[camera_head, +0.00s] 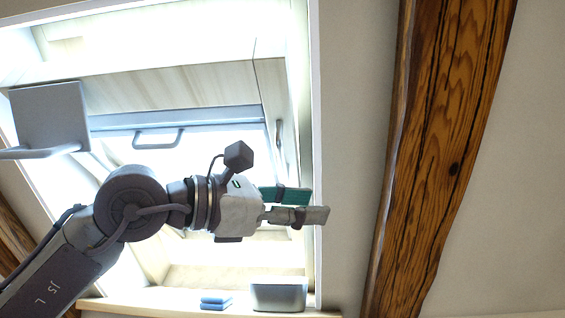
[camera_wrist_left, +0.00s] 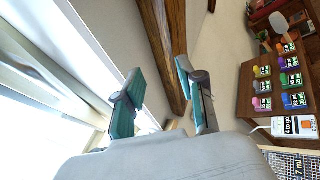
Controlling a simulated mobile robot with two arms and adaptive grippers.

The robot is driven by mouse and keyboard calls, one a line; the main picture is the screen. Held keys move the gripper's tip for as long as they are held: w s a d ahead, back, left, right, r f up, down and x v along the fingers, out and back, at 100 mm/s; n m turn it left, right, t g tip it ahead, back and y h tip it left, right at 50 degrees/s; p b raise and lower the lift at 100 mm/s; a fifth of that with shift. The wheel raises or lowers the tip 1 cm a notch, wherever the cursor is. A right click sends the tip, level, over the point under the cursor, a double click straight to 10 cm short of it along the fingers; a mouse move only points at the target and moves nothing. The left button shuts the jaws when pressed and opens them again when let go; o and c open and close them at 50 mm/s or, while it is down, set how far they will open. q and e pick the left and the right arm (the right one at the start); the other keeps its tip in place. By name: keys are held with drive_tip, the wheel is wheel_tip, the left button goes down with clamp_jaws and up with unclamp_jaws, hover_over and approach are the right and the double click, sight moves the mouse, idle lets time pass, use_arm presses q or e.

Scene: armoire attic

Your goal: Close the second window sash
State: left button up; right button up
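A bright roof window fills the left half of the head view. A window sash (camera_head: 215,118) with a grey-blue top rail and a bar handle (camera_head: 158,139) sits within its pale frame. I cannot tell how far the sash stands open, or whether it is the second one. My left gripper (camera_head: 305,204) is in front of the window's right side, its fingers pointing right, away from the handle. In the left wrist view its teal-padded fingers (camera_wrist_left: 160,88) are spread apart with nothing between them. My left arm hides part of the pane. My right gripper is not in view.
A grey L-shaped panel (camera_head: 50,118) shows at the upper left. A wooden beam (camera_head: 440,150) runs down the wall at right. Blue folded items (camera_head: 216,302) and a grey bin (camera_head: 279,295) stand on the sill. The left wrist view shows a shelf (camera_wrist_left: 245,95) with several coloured boxes.

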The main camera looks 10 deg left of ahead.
sight(282, 162)
use_arm(q)
drive_tip(key=s+a+r+n+t+y, duration=0.2)
drive_tip(key=a+r+t+y, duration=0.45)
drive_tip(key=a+r, duration=0.3)
drive_tip(key=shift+g, duration=0.45)
drive_tip(key=p+x, duration=0.1)
drive_tip(key=x, duration=0.3)
drive_tip(key=p+x, duration=0.2)
drive_tip(key=x, duration=0.3)
drive_tip(key=p+x, duration=0.2)
drive_tip(key=x, duration=0.2)
drive_tip(key=shift+w+a+f, duration=0.3)
drive_tip(key=shift+w+f, duration=0.05)
drive_tip(key=shift+w, duration=0.15)
clamp_jaws()
